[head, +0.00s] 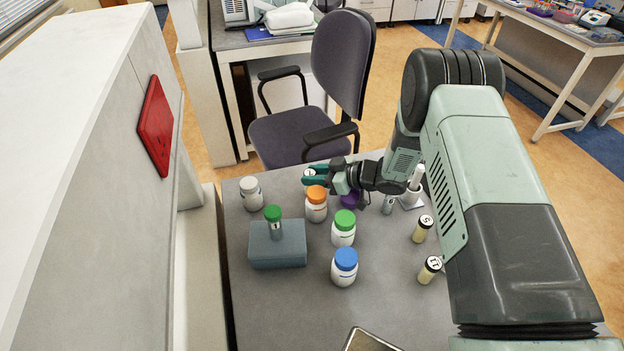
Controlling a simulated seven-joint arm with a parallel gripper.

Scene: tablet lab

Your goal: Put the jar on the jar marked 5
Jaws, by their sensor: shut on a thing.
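My gripper (314,177) is at the far side of the table, shut on a small jar (309,173). Only the jar's pale, marked top shows clearly between the teal fingers; its mark is too small to read and its body is mostly hidden. A cream jar with a dark-rimmed white lid (422,229) stands upright at the right, beside my arm; its mark looks like a 5. A similar jar (430,270) stands nearer, and its mark looks like 11 or 13. The held jar is well apart from both, to the left and farther back.
Orange-lidded (316,204), green-lidded (343,229) and blue-lidded (344,267) bottles stand mid-table. A green-capped vial (274,222) stands in a grey block (290,256). A white holder (411,197) is behind. A purple thing is partly hidden by my gripper.

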